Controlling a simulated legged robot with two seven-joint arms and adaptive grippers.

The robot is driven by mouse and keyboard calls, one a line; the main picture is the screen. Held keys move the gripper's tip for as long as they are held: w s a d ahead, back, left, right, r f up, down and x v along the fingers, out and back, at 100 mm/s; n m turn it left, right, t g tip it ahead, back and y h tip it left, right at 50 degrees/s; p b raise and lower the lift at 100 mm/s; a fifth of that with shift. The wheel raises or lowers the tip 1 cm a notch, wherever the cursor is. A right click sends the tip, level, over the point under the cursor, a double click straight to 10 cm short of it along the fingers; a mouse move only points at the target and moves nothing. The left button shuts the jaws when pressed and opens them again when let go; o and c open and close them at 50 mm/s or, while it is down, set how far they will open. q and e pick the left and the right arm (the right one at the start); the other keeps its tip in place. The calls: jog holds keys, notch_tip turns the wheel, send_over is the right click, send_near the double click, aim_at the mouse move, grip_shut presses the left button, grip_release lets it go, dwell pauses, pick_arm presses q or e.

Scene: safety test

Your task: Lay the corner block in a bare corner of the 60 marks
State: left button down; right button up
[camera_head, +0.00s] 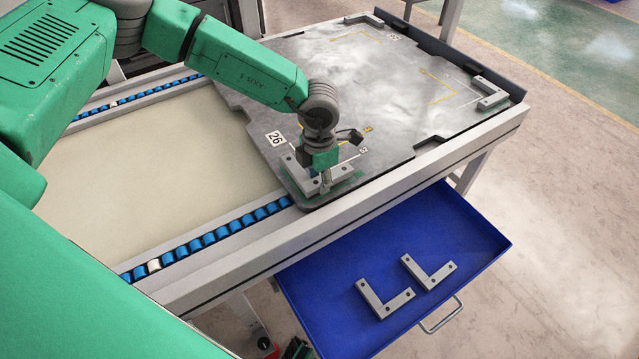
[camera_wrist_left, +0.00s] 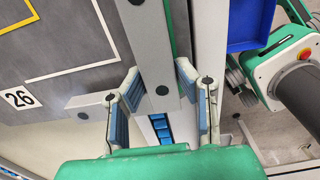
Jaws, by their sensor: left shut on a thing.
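My left gripper (camera_head: 325,172) points down over the near corner of the dark grey plate (camera_head: 340,80). It is shut on a grey L-shaped corner block (camera_head: 293,172). In the left wrist view the corner block (camera_wrist_left: 146,45) is between the blue-padded fingers of the gripper (camera_wrist_left: 160,88), with one leg reaching left. I cannot tell whether the block touches the plate. A label 26 (camera_head: 276,139) is beside it; a small label (camera_head: 363,151) by the gripper is hard to read. Yellow and white lines mark the plate. My right gripper is not in view.
Grey corner blocks sit at the plate's right corner (camera_head: 489,94) and far corner (camera_head: 362,19). Two loose L-shaped blocks (camera_head: 384,300) (camera_head: 428,272) lie in the open blue drawer (camera_head: 330,325). A roller rail (camera_head: 215,236) runs along the table's near side.

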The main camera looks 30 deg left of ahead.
pick_arm(q)
jog(key=shift+f, duration=0.6)
jog(key=shift+f, duration=0.1)
jog(key=c, duration=1.2)
grip_release()
notch_tip(320, 180, up, 12)
jog(key=shift+r+p, duration=0.1)
jog(key=shift+p, duration=1.1)
